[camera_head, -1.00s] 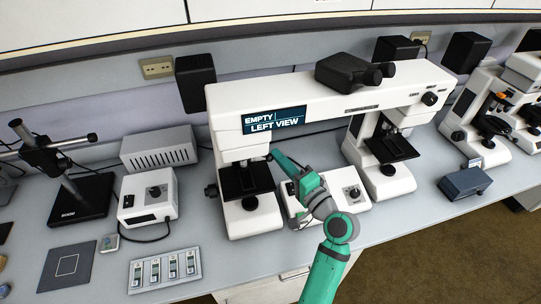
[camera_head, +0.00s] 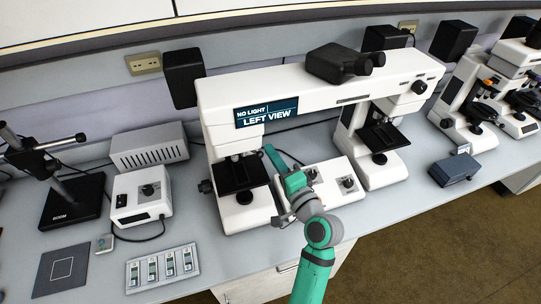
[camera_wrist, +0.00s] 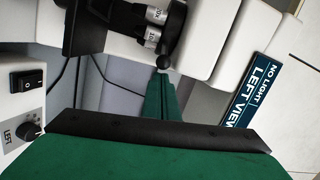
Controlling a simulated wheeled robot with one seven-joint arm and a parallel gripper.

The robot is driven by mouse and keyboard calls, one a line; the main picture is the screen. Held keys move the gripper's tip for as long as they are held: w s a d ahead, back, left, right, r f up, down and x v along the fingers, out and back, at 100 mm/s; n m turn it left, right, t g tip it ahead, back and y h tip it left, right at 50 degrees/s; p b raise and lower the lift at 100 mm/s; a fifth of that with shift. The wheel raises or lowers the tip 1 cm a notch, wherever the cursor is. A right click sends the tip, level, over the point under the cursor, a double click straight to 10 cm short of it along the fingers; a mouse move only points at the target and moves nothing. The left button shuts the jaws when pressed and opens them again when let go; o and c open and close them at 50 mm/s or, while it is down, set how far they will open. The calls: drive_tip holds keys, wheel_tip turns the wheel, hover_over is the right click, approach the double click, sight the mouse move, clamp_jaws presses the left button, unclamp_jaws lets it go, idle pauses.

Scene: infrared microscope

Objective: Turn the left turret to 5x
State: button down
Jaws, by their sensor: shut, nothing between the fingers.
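The white double microscope (camera_head: 330,97) has its left stage (camera_head: 238,174) below the left end of its bridge. Its display (camera_head: 267,112) reads "NO LIGHT | LEFT VIEW", also in the wrist view (camera_wrist: 256,90). The left turret (camera_wrist: 174,25) shows in the wrist view at top centre, with silver objectives (camera_wrist: 154,27) whose markings are too small to read surely. A round black knob end (camera_wrist: 163,63) sits below them. My green gripper (camera_wrist: 163,78) is shut and empty, its tips close to the knob; contact is unclear. In the head view my gripper (camera_head: 268,150) is right of the left stage.
A white control box (camera_head: 325,181) with knobs stands right of the left stage, close under my arm; a "LEFT" dial (camera_wrist: 32,131) shows in the wrist view. The right stage (camera_head: 383,138) is further right. A slide tray (camera_head: 162,268) lies at front left.

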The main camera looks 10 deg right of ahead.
drive_tip(key=s+d+m+g, duration=0.1)
drive_tip(key=s+d+m, duration=0.2)
drive_tip(key=s+d, duration=0.35)
drive_tip(key=a+f+x, duration=0.1)
drive_tip(key=x, duration=0.9)
drive_tip(key=shift+m+g, duration=0.3)
drive_tip(key=shift+m, duration=0.2)
drive_tip(key=shift+s+a+r, duration=0.1)
drive_tip(key=shift+s+a, duration=0.6)
drive_tip(key=shift+s, duration=0.1)
drive_tip(key=shift+s+a+r, duration=0.15)
drive_tip(key=shift+s+a, duration=0.5)
drive_tip(key=shift+s, duration=0.15)
